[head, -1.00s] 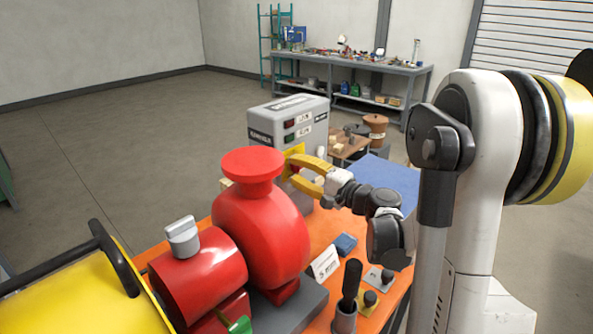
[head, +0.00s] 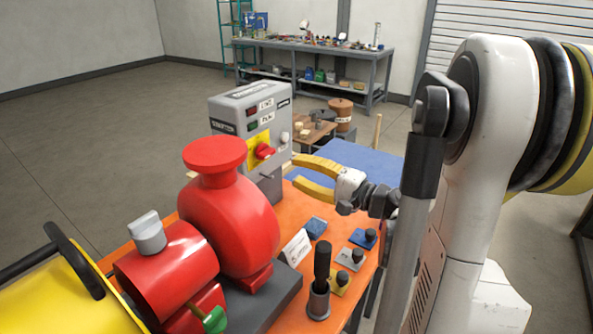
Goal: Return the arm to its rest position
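My gripper (head: 303,177) has yellow fingers. It is open, with a visible gap and nothing between the fingertips. It hangs above the orange bench (head: 335,238), in front of and a little right of the grey control box (head: 250,118). The box carries a red rotary switch (head: 264,151) on a yellow plate; the fingertips are apart from it in the picture. My white arm stands on the right side and hides part of the bench's right edge.
A red pump (head: 235,222) stands left of my gripper. Below are a dark-handled tool in a cup (head: 319,300), a white card (head: 295,247) and several small knobbed plates (head: 350,258). A blue mat (head: 350,158) lies behind. A workbench (head: 300,50) stands at the back wall.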

